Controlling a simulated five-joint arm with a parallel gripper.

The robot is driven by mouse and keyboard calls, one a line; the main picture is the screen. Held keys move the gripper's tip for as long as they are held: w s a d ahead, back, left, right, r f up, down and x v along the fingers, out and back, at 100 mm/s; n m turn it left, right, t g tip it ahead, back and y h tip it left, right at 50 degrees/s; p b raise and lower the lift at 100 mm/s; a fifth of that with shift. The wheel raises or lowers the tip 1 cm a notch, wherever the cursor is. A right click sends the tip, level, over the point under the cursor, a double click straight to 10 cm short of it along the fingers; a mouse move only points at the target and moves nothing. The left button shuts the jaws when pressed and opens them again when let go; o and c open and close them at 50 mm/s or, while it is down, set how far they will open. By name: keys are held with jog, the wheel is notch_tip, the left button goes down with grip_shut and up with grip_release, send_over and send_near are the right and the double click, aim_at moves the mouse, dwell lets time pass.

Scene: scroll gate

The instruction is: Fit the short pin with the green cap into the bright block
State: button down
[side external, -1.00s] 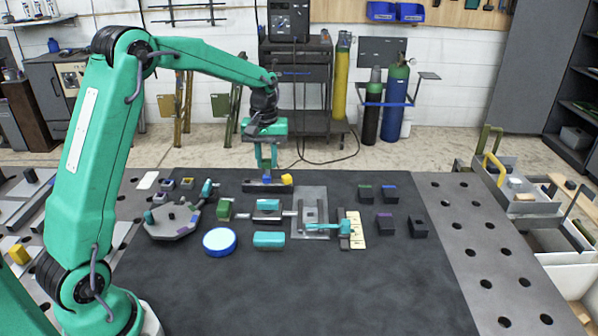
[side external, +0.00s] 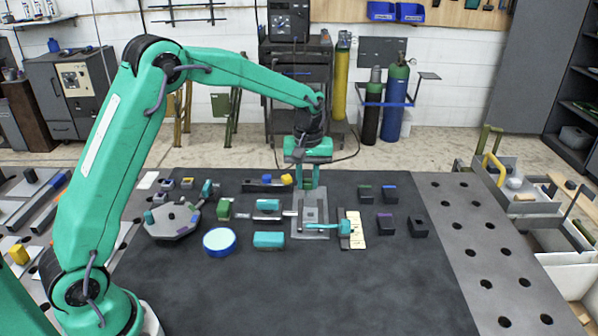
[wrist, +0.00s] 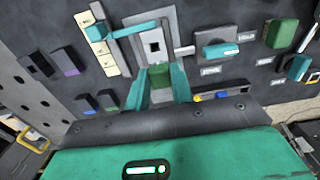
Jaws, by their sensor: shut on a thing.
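My gripper (side external: 306,186) is shut on the short pin with the green cap. The green cap (wrist: 160,76) shows between the two teal fingers in the wrist view; the pin's lower part is hidden. The bright block (wrist: 154,36) is light grey with a dark square opening, set on a grey plate (side external: 311,232). In the side view my gripper is over the far end of this plate. In the wrist view the cap appears beside the block's opening, not lined up over it. I cannot tell the exact height of the pin.
A teal lever (side external: 328,226) lies across the plate's near part, beside a pale yellow strip (side external: 357,230). A dark rack (side external: 254,186) with blue and yellow pieces stands left of my gripper. Several dark blocks lie at the right. The front of the mat (side external: 300,295) is clear.

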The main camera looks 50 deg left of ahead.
jog(key=shift+w+d+f, duration=0.1)
jog(key=shift+d, duration=0.5)
jog(key=shift+f, duration=0.2)
jog(key=shift+f, duration=1.85)
jog(key=shift+f, duration=1.9)
dwell(1.3)
jog(key=c, duration=0.7)
grip_release()
jog(key=shift+o, duration=0.2)
jog(key=shift+r, duration=0.15)
